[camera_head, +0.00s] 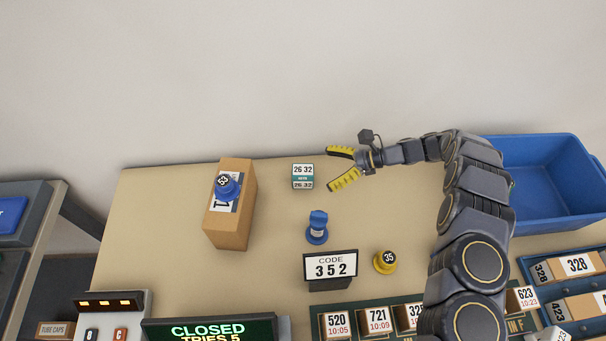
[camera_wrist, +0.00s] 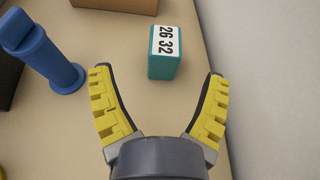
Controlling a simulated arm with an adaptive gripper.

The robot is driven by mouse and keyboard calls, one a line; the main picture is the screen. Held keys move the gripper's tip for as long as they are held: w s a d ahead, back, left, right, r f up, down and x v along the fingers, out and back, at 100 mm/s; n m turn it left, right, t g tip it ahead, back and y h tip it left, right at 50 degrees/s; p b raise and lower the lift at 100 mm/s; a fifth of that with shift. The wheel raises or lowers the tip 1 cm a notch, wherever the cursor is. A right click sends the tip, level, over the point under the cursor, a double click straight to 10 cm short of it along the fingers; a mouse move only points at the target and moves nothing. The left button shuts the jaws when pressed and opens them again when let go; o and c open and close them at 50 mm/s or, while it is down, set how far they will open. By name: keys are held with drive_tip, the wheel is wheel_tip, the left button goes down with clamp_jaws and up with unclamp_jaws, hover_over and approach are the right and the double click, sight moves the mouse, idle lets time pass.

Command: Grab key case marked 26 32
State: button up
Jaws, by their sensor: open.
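The key case marked 26 32 (camera_head: 302,177) is a small teal block with white number labels, standing on the beige table near its back edge. It also shows in the wrist view (camera_wrist: 164,55), just ahead of the fingertips and roughly between their lines. My gripper (camera_head: 336,168) is open and empty, to the right of the case with its yellow fingers pointing at it. In the wrist view my gripper (camera_wrist: 159,72) has both fingers spread wide, and the case is apart from them.
A brown box (camera_head: 232,220) with a blue stamp on it stands left of the case. A blue stamp-like piece (camera_head: 317,228) stands in front of the case, near a CODE 352 sign (camera_head: 331,267) and a yellow piece (camera_head: 385,262). A blue bin (camera_head: 545,190) is at right.

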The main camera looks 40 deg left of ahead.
sight(303, 173)
drive_tip(key=x, duration=0.7)
drive_tip(key=shift+w+a+f, duration=0.2)
drive_tip(key=shift+w+f, duration=0.05)
drive_tip(key=c, duration=1.2)
